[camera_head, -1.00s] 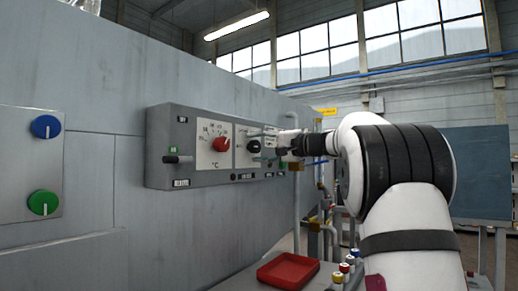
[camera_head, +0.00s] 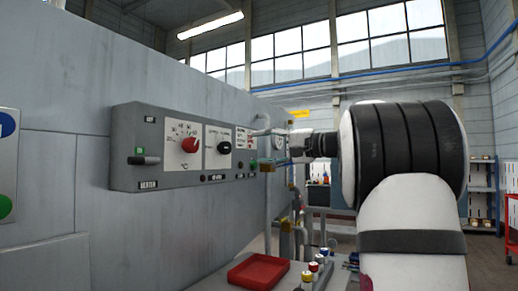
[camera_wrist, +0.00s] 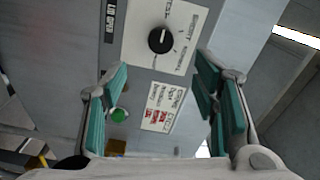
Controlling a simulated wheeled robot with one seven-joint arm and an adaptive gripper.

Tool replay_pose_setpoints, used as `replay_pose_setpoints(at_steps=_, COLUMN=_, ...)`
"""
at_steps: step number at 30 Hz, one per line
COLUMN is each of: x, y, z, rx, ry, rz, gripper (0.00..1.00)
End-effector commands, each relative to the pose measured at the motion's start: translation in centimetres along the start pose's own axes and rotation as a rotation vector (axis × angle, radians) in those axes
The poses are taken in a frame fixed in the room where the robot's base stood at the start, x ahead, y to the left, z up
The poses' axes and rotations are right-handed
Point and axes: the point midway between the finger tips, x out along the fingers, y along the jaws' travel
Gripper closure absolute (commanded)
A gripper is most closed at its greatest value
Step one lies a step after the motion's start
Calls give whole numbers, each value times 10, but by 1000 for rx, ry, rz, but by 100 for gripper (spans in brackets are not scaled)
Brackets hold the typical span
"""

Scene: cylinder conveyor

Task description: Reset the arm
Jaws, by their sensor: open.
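My white arm with black bands reaches in from the right in the head view. My gripper (camera_head: 272,147) is beside the right end of the grey control panel (camera_head: 125,150), partly hidden by its own wrist. In the wrist view my gripper (camera_wrist: 160,100) has its teal-padded fingers spread wide with nothing between them. Beyond the fingers are a black knob (camera_wrist: 160,40) on a white dial plate, a green button (camera_wrist: 119,115) and a label with red and black text (camera_wrist: 163,107).
The panel carries a red knob (camera_head: 190,145) and a heater switch (camera_head: 143,160). Pipes (camera_head: 268,210) run below the gripper. A red tray (camera_head: 258,272) and several small colour-capped bottles (camera_head: 314,268) stand low in front. A red cart (camera_head: 510,225) is at far right.

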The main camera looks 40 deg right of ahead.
Motion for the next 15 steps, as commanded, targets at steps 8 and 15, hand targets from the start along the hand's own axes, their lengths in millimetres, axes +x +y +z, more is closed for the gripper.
replay_pose_setpoints(at_steps=8, x=0, y=0, z=0, rx=0, ry=0, rz=0, gripper=46)
replay_pose_setpoints(at_steps=15, x=2, y=0, z=4, rx=1, ry=-7, rz=5, gripper=46)
